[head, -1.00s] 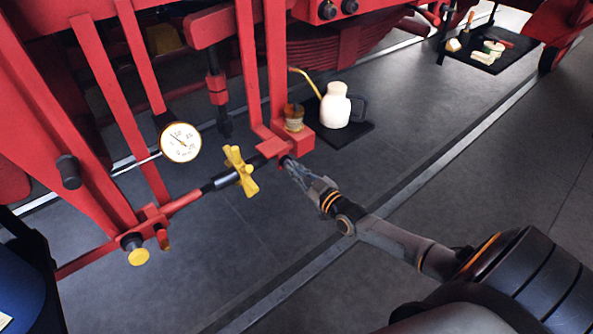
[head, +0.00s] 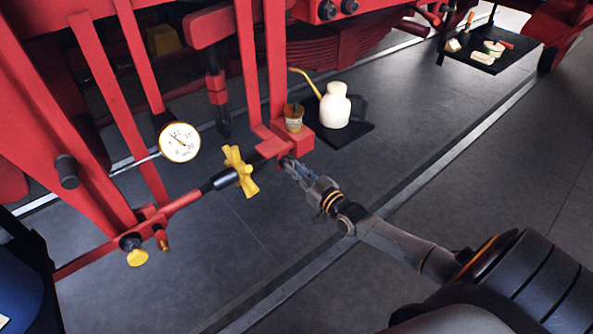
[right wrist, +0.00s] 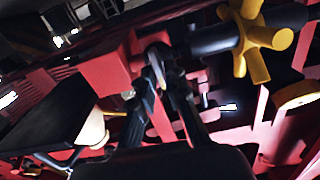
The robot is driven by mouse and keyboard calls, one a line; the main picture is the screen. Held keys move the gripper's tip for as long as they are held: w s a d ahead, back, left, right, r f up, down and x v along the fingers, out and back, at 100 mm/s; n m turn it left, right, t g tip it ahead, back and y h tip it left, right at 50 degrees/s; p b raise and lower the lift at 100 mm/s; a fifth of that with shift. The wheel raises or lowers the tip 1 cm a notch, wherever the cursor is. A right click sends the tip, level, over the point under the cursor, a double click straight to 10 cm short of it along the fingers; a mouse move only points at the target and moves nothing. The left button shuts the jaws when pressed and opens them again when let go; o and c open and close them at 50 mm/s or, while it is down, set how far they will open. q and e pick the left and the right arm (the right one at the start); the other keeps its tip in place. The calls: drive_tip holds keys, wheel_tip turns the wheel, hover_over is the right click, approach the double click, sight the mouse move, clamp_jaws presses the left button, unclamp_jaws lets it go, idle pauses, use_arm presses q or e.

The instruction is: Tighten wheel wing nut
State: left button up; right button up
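A yellow cross-shaped hand wheel (head: 239,171) sits on the dark sleeve of a slanting red rod; it also shows at the top of the right wrist view (right wrist: 255,38). My right gripper (head: 288,165) reaches in from the lower right, its fingertips at the lower face of a red end block (head: 300,142), right of the hand wheel. In the right wrist view its two fingers (right wrist: 166,72) converge beside a small greyish metal part (right wrist: 158,50) on that block. I cannot tell whether they grip it, or whether it is the wing nut. My left gripper is out of view.
A yellow knob (head: 137,257) is at the rod's lower left end. A round gauge (head: 180,142) hangs above the rod. A small jar (head: 293,118) stands near the block, and a white oil can (head: 335,105) on a dark mat behind. Open floor lies below.

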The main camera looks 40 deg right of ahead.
drive_tip(key=shift+o, duration=0.8)
drive_tip(key=s, duration=1.2)
drive_tip(key=shift+d, duration=0.45)
drive_tip(key=shift+f, duration=0.1)
drive_tip(key=s+a+f+g+h, duration=0.1)
drive_tip(key=s+f+g, duration=0.3)
drive_tip(key=f, duration=0.7)
drive_tip(key=s+a+f+g, duration=0.1)
drive_tip(key=s+f+g, duration=0.1)
drive_tip(key=s+f, duration=0.6)
drive_tip(key=s+a+f+g+h, duration=0.1)
drive_tip(key=s+f+g, duration=0.25)
drive_tip(key=f, duration=0.95)
drive_tip(key=s+a+f+n+g, duration=0.1)
drive_tip(key=s+a+f+g, duration=0.2)
drive_tip(key=s+a+f, duration=0.3)
drive_tip(key=s+a+f+g, duration=0.4)
drive_tip(key=s+a+f, duration=0.2)
drive_tip(key=s, duration=1.1)
drive_tip(key=shift+s+a+f+n+y, duration=0.3)
drive_tip(key=shift+f+n+y, duration=0.1)
drive_tip(key=shift+f, duration=0.4)
